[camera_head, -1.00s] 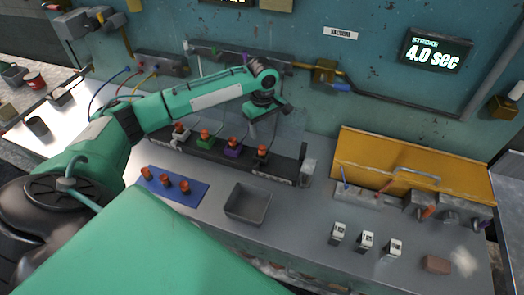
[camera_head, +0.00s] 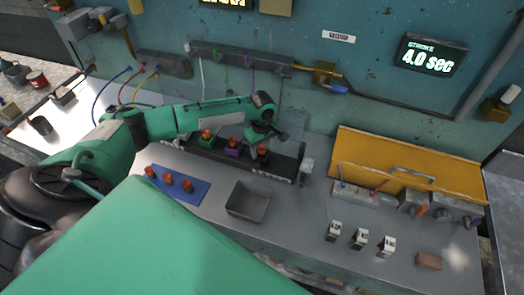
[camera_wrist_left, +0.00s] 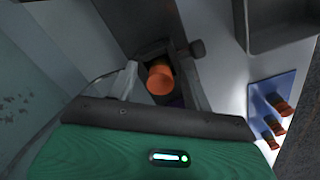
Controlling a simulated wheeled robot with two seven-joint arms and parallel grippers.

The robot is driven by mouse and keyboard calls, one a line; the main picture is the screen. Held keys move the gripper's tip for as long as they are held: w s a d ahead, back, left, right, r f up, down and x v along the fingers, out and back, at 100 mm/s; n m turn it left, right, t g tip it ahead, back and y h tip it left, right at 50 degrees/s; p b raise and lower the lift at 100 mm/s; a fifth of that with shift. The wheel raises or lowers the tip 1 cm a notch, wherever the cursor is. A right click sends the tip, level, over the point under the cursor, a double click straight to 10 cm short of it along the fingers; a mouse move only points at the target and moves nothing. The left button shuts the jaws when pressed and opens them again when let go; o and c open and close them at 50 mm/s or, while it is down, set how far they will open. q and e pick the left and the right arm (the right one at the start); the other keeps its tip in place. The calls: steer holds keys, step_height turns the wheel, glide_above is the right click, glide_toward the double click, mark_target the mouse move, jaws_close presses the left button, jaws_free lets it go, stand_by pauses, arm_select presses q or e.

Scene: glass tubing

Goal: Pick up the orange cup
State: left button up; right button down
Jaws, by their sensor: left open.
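Several orange cups are in view, and I cannot tell which one the task means. One orange cup (camera_head: 263,150) stands at the right end of a dark rail, just below my left gripper (camera_head: 266,138). In the left wrist view an orange cup (camera_wrist_left: 160,80) shows between the two fingers of my left gripper (camera_wrist_left: 164,66), which is open. I cannot tell whether the fingers touch it. More orange cups sit to the left in a purple holder (camera_head: 233,152) and a green holder (camera_head: 206,142). Others stand on a blue mat (camera_head: 186,196). My right gripper is not in view.
An empty grey bin (camera_head: 248,200) stands in front of the rail (camera_head: 284,168). A yellow panel (camera_head: 400,165) and small white-faced blocks (camera_head: 360,240) are on the right. The teal wall rises close behind the rail. The bench between bin and blocks is clear.

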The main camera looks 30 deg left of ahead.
arm_select(q)
steer(key=c, duration=1)
steer(key=shift+r, duration=0.1)
steer(key=shift+c, duration=0.2)
